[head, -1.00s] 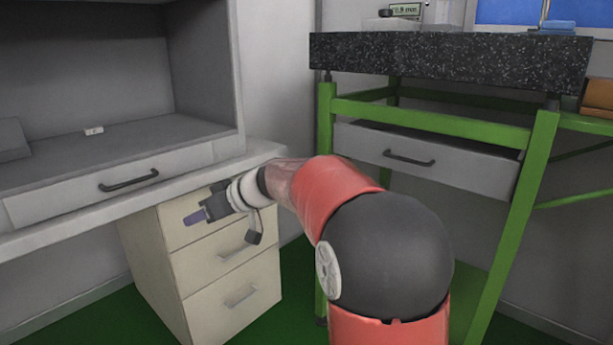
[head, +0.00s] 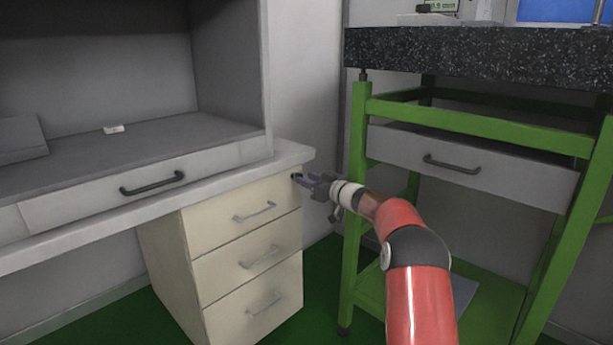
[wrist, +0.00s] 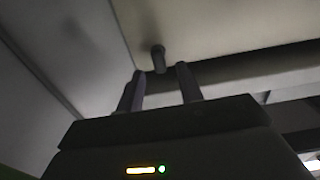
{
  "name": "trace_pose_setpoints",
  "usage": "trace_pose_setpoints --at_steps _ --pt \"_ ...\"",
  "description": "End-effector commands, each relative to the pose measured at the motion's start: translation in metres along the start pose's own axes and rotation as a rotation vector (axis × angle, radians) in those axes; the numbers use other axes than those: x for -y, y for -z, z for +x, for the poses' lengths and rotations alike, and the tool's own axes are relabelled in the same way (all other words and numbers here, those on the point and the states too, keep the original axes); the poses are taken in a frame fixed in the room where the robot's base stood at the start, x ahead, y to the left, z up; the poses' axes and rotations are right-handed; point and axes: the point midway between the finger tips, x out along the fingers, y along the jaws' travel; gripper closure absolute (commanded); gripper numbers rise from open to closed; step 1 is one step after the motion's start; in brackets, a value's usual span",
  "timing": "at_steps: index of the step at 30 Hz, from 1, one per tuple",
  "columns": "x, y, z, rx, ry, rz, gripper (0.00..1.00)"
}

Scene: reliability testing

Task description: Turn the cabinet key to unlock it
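The cream drawer cabinet (head: 240,262) stands under the desk, with its drawers shut. A small dark key or lock piece (head: 296,176) is at the upper right corner of its top drawer front. It also shows in the wrist view as a dark stub (wrist: 158,58) sticking out of the cream panel (wrist: 205,28). My gripper (head: 306,180) is at that corner. In the wrist view my gripper (wrist: 160,71) is open, with one finger to each side of the stub's line and the stub just beyond the fingertips. No contact with it is visible.
The desk (head: 100,225) overhangs the cabinet closely above my gripper. A green-framed bench (head: 356,220) with a dark stone top stands to the right. A gap of green floor (head: 322,262) lies between cabinet and bench.

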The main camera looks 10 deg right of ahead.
Motion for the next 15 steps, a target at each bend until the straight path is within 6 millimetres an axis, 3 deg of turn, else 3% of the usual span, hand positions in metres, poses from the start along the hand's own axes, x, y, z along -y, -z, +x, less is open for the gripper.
trace_pose_setpoints --at_steps 6,15 --pt "0.000 0.001 0.018 0.001 0.000 -0.001 0.64" --pt "0.000 0.000 0.020 0.001 0.000 0.000 0.66"
